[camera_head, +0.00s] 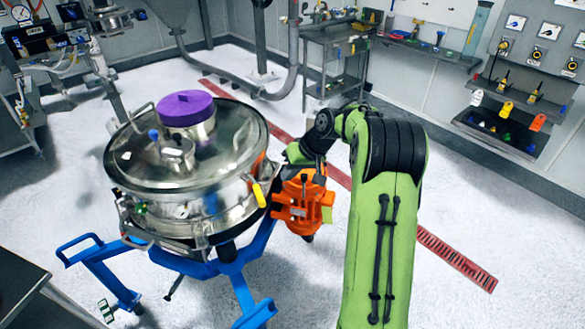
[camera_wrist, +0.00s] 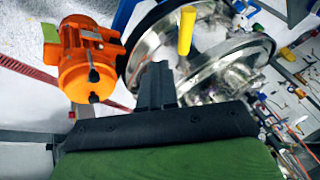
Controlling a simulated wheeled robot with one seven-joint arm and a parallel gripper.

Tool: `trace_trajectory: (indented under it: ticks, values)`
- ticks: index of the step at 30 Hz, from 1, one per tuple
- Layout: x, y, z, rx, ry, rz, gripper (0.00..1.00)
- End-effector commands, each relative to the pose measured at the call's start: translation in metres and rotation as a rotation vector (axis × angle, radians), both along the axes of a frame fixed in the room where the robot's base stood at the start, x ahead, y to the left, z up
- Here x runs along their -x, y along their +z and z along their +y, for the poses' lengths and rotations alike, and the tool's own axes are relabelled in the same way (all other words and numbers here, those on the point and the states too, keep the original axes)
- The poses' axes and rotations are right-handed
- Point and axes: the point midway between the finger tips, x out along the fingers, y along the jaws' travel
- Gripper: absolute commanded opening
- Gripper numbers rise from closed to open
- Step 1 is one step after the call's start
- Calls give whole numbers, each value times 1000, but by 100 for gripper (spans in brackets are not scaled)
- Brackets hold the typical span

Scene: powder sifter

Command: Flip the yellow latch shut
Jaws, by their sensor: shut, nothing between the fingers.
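The sifter is a round shiny metal drum (camera_head: 225,205) on a blue stand. The yellow latch (camera_head: 259,195) is a short handle on the drum's right side, just left of the orange motor (camera_head: 300,200). In the wrist view the yellow latch (camera_wrist: 186,32) stands out against the metal, beyond my fingertips and slightly right of them. My gripper (camera_wrist: 158,72) is shut and empty, with its dark fingers together and a visible gap to the latch in the picture. In the head view my fingers are hidden behind the motor and drum.
The orange motor (camera_wrist: 90,60) is close on the left of my gripper in the wrist view. A purple cap (camera_head: 187,108) tops the lid. The blue stand (camera_head: 205,266) spreads below.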

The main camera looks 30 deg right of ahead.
Motion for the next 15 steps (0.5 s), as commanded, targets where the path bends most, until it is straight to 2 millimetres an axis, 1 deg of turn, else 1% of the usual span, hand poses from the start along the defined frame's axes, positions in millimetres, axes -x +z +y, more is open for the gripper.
trace_trajectory:
  ticks: [1, 5, 9, 12, 15]
  values:
    - [-4, -11, 5, -2, 3, 3, 0]
    - [-16, -35, 14, 0, 1, 3, 0]
    - [-19, -43, 36, 1, 2, 0, 0]
    - [-21, -46, 46, 1, 0, 0, 0]
    - [-22, -48, 49, 1, -2, 1, 0]
